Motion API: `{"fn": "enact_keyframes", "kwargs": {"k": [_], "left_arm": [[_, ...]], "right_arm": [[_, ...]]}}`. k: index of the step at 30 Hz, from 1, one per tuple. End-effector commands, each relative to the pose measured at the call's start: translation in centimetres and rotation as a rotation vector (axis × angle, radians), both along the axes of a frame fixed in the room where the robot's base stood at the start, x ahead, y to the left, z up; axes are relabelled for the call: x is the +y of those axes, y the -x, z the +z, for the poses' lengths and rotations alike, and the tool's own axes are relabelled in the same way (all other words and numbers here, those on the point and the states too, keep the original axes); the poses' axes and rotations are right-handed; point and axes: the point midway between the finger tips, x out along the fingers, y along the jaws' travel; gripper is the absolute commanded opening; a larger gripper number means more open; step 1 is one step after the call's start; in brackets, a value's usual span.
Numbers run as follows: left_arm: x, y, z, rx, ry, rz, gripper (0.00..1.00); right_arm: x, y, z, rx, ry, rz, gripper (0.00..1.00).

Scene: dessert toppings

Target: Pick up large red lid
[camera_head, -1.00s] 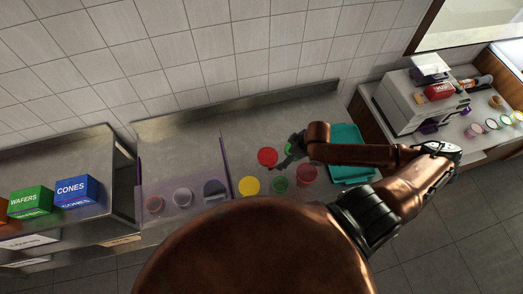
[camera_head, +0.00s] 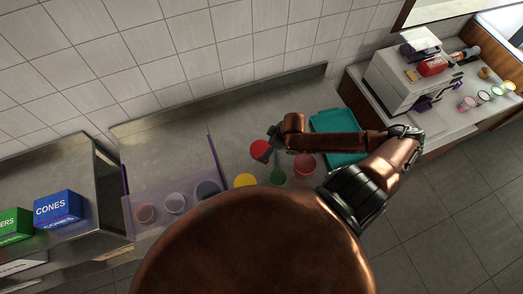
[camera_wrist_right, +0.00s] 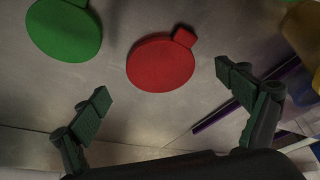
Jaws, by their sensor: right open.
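A flat round red lid (camera_head: 259,148) with a small square tab lies on the steel counter. In the right wrist view the red lid (camera_wrist_right: 160,63) lies ahead, between the lines of the two fingers. My right gripper (camera_head: 270,146) is at the lid's right edge in the head view. In the right wrist view the right gripper (camera_wrist_right: 165,84) is open and empty, its fingers apart on either side. I cannot tell its exact height above the counter. My left gripper is not in view.
A green lid (camera_wrist_right: 65,28) lies beside the red one. Yellow (camera_head: 245,180), green (camera_head: 278,177) and red (camera_head: 305,164) round containers stand along the front. A purple-edged clear divider (camera_head: 215,155) stands left. A teal tray (camera_head: 335,122) lies right.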

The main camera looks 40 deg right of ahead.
Motion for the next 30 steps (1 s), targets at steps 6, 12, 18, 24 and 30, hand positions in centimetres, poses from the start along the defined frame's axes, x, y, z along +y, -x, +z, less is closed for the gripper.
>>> {"fn": "enact_keyframes", "kwargs": {"k": [6,12,18,24,30], "left_arm": [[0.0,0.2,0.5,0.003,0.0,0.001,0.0],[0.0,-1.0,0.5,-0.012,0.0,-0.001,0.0],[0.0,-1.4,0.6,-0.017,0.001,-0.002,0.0],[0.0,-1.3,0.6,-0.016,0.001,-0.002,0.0],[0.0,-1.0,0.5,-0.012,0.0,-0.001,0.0]], "right_arm": [[0.6,-1.2,-2.5,-0.001,0.0,0.0,0.93],[0.7,-1.2,-3.0,-0.001,0.0,0.001,0.93],[0.7,-1.2,-3.0,0.0,0.0,0.001,0.85],[0.6,-1.2,-3.0,0.0,0.0,0.0,0.72],[0.6,-1.2,-3.0,0.0,0.0,0.0,0.61]]}}
